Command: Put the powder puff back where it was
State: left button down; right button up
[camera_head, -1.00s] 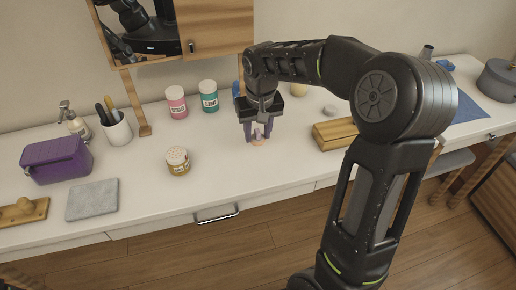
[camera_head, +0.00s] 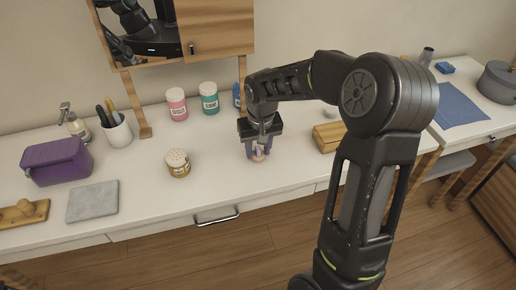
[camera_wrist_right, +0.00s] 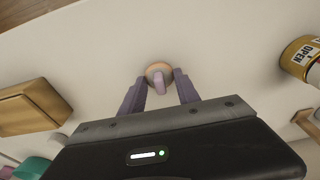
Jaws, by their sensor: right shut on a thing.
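The powder puff is a small round tan-pink pad with a pale pink knob. It shows in the head view (camera_head: 259,157) over the middle of the white counter, and in the right wrist view (camera_wrist_right: 155,68). My right gripper (camera_head: 258,150) points down with its purple fingers shut on the puff's knob; these fingers also show in the right wrist view (camera_wrist_right: 160,88). I cannot tell whether the pad touches the counter. My left gripper is not in view.
A yellow jar with a perforated lid (camera_head: 178,163) stands to the left. Pink (camera_head: 177,104) and teal (camera_head: 209,98) jars stand behind. A wooden box (camera_head: 327,138) is to the right, partly behind my arm. The counter around the puff is clear.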

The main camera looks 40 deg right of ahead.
aim_at(260, 159)
jog(key=shift+f, duration=0.2)
jog(key=o, duration=1.2)
jog(key=shift+r, duration=0.2)
jog(key=r, duration=0.4)
jog(key=s+r, duration=0.1)
jog(key=r, duration=0.7)
jog(key=shift+s+a, duration=0.3)
jog(key=shift+s, duration=0.05)
